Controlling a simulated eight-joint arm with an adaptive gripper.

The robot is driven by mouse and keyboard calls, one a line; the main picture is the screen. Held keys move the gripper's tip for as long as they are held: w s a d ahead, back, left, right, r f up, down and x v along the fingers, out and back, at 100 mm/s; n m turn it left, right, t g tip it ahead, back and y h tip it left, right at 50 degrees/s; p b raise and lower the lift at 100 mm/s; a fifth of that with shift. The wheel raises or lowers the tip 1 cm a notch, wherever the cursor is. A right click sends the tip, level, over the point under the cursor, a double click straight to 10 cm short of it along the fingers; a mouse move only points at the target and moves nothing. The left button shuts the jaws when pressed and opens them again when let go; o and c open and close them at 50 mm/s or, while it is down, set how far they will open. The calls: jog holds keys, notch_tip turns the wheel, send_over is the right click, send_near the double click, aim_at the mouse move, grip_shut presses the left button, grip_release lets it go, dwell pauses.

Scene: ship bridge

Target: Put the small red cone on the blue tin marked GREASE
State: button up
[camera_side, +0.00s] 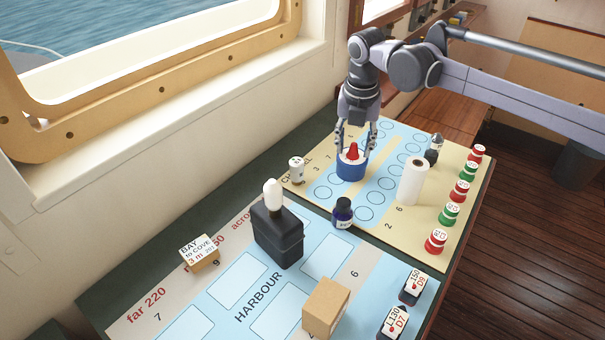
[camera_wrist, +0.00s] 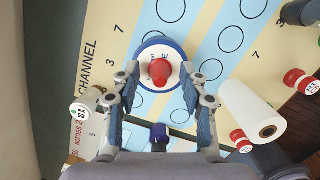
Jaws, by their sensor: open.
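The small red cone (camera_side: 353,149) stands upright on top of the blue tin (camera_side: 350,171). In the wrist view the cone (camera_wrist: 160,72) rests on the tin's pale top, inside its blue rim (camera_wrist: 143,46).
A white roll (camera_side: 412,181) stands right of the tin, and a small white canister (camera_side: 296,169) left. A dark blue bottle (camera_side: 343,212) and a black box with a white knob (camera_side: 278,233) stand nearer. Red and green pieces (camera_side: 460,191) line the right edge.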

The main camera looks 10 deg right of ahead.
notch_tip(320, 180, up, 12)
jog(key=s, duration=0.2)
jog(key=s+d+r+m+t, duration=0.1)
jog(key=d+r+m, duration=0.1)
jog(key=d+m, duration=0.2)
jog(key=s+d+r+m, duration=0.1)
jog(key=d+r+m, duration=0.2)
jog(key=d+m, duration=0.15)
jog(key=s+d+f+m+t+y, duration=0.1)
jog(key=s+d+f+m+t, duration=0.3)
jog(key=s+d+m, duration=1.1)
jog(key=s+d+f+m, duration=0.4)
jog(key=s+f+m, duration=0.4)
jog(key=f, duration=0.3)
jog(key=shift+s+d+t, duration=0.2)
jog(key=shift+s+t, duration=0.1)
jog(key=shift+s, duration=0.6)
